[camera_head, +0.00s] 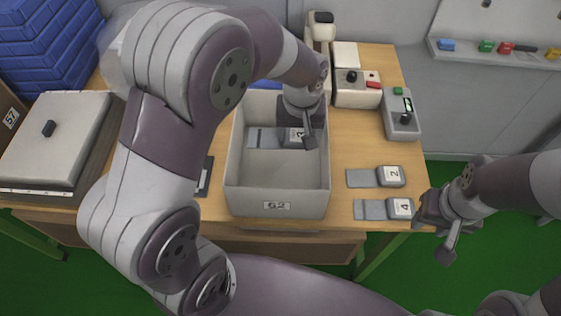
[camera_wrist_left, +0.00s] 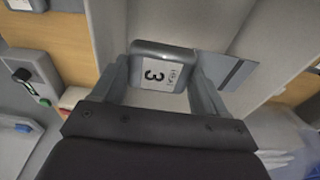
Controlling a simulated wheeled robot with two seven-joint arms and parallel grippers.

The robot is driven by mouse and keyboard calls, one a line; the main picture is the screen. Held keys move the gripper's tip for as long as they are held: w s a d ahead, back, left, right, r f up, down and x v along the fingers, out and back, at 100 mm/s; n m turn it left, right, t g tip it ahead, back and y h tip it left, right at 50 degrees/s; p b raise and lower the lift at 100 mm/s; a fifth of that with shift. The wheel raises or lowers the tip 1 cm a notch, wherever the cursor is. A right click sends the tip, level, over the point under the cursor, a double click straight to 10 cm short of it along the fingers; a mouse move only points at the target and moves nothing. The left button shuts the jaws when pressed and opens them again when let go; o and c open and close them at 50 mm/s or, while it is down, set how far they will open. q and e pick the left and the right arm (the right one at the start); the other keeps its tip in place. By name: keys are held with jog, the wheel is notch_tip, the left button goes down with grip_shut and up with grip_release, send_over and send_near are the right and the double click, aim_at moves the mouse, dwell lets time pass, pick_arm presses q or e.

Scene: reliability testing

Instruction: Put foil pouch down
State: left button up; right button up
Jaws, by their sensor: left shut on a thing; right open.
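The foil pouch (camera_head: 265,139), a grey piece with a flat strip and a thicker end labelled 3, is inside the light grey box marked 62 (camera_head: 276,207), towards its back. My left gripper (camera_head: 298,136) reaches down into the box and is shut on the pouch's thicker end. In the left wrist view the pouch (camera_wrist_left: 163,52) sits between the two fingers, label showing. I cannot tell whether it touches the box floor. My right gripper (camera_head: 446,226) is open and empty, beside the table's right edge.
Similar grey pieces labelled 2 (camera_head: 390,176) and 4 (camera_head: 399,208) lie on the table right of the box. Control boxes (camera_head: 402,118) stand behind them. A pale lidded case (camera_head: 50,145) is at the left. The box's front floor is clear.

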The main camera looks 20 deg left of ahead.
pick_arm(q)
send_over(295, 167)
jog(key=f, duration=0.7)
jog(key=shift+s+f, duration=0.25)
jog(key=shift+f, duration=0.05)
jog(key=shift+d+f+b, duration=0.1)
jog(key=shift+f+b, duration=0.25)
jog(key=shift+f, duration=1.95)
jog(key=shift+f, duration=0.15)
jog(key=o, duration=1)
jog(key=shift+o, duration=0.2)
jog(key=r, duration=0.4)
jog(key=s+r, duration=0.1)
jog(key=r, duration=0.3)
jog(key=r+p, duration=0.1)
jog(key=r, duration=0.3)
jog(key=shift+s+d+r, duration=0.15)
jog(key=shift+s+d, duration=0.1)
jog(key=shift+s, duration=0.1)
